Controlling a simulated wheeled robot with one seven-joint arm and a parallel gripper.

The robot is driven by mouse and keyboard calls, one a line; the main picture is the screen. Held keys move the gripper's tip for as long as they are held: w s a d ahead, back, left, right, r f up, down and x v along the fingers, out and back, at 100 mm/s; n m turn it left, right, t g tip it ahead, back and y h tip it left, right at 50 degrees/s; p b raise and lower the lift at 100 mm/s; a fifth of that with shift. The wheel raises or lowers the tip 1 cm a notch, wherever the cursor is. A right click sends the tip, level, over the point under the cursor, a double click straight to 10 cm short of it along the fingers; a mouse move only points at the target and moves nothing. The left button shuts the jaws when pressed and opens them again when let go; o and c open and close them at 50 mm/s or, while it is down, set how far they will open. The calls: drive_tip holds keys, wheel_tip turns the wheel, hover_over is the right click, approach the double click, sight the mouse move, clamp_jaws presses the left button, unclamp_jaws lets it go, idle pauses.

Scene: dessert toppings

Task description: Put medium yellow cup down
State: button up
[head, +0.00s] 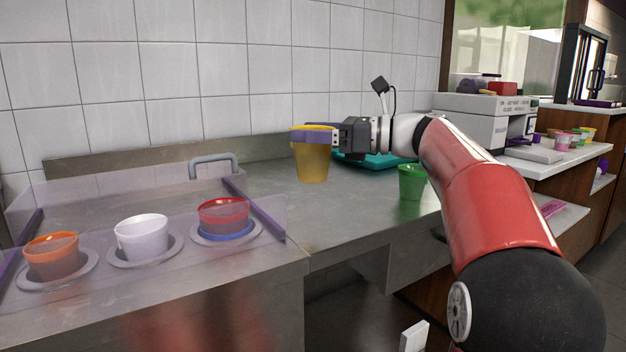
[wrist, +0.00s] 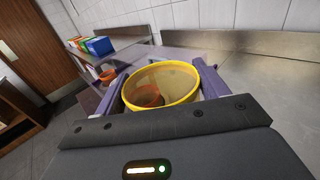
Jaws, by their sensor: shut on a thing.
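The yellow cup (head: 312,162) is upright over the steel counter in the head view. My gripper (head: 313,134) is shut on it near the rim, with a purple finger on each side. In the wrist view the cup (wrist: 162,88) shows from above between the two fingers of my gripper (wrist: 160,92). Its inside shows an orange-brown round shape that I cannot make out clearly. Its base looks at or very near the counter, but I cannot tell whether it touches.
A green cup (head: 412,182) stands near the counter's front edge, with a teal tray (head: 375,160) behind. Orange (head: 52,256), white (head: 142,238) and red (head: 223,215) cups sit in holders at left, behind a clear guard. Steel counter (head: 275,215) in front of the yellow cup is free.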

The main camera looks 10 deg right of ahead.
sight(313, 175)
wheel_tip(313, 175, down, 8)
drive_tip(key=shift+f+b, duration=0.15)
drive_tip(key=shift+b, duration=0.55)
drive_tip(key=o, duration=0.9)
drive_tip(key=shift+f, duration=0.1)
drive_tip(key=shift+o, duration=0.2)
drive_tip(key=shift+r, duration=0.2)
drive_tip(key=v, duration=1.2)
